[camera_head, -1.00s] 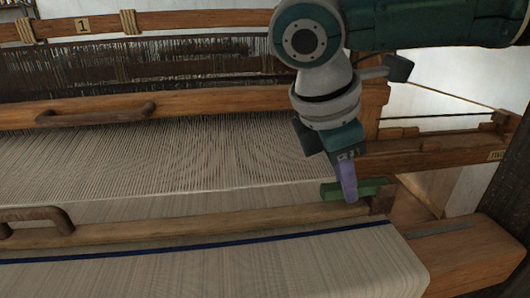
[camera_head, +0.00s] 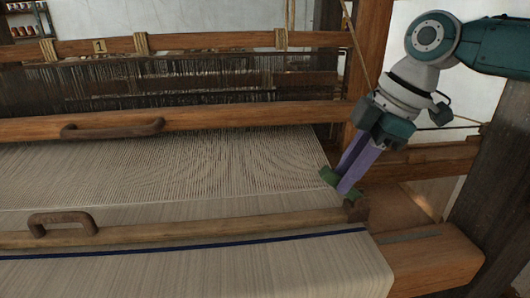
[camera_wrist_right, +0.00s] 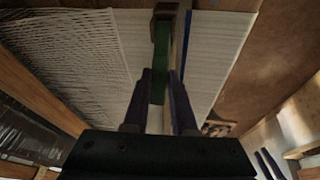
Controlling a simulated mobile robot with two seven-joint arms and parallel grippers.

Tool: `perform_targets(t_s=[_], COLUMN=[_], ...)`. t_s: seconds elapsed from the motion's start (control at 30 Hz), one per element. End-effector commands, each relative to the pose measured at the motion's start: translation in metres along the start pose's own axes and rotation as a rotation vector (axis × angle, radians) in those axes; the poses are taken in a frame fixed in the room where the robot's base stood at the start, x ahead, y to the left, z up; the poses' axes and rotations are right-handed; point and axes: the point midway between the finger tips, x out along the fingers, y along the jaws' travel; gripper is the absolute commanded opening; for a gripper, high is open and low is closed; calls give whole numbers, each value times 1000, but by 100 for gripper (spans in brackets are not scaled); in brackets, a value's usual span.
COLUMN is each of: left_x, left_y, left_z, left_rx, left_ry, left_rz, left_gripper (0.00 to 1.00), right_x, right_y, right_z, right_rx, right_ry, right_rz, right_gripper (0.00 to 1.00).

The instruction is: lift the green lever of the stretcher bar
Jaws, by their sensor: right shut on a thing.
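The green lever (camera_head: 328,177) is at the right end of the wooden stretcher bar (camera_head: 200,231), which lies across the cloth (camera_head: 180,265). The lever is tilted, with its left end raised above the bar and its other end down by the bar's dark end piece (camera_head: 357,210). My right gripper (camera_head: 345,187) has its purple fingers shut on the lever, partly hiding it. In the right wrist view the green lever (camera_wrist_right: 163,45) runs between the two fingers. My left gripper is not in view.
The beater beam (camera_head: 230,117) with an iron handle (camera_head: 112,128) crosses behind the warp threads (camera_head: 180,170). Another iron handle (camera_head: 62,222) is at the bar's left. A wooden side beam (camera_head: 425,256) and dark post (camera_head: 490,190) stand at right.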

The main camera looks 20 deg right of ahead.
Motion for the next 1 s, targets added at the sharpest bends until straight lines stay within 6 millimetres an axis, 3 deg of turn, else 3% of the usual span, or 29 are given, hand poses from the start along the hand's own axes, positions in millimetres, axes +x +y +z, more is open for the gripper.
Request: perform_targets(t_s=[0.4, 1.0], left_x=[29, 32], left_y=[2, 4], left_z=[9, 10], left_rx=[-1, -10], left_ry=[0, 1], left_rz=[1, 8], left_gripper=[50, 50], right_x=[-7, -11], right_y=[3, 3], right_z=[12, 12], right_rx=[41, 47], right_ry=[223, 266], right_rz=[-14, -21], right_gripper=[0, 0])
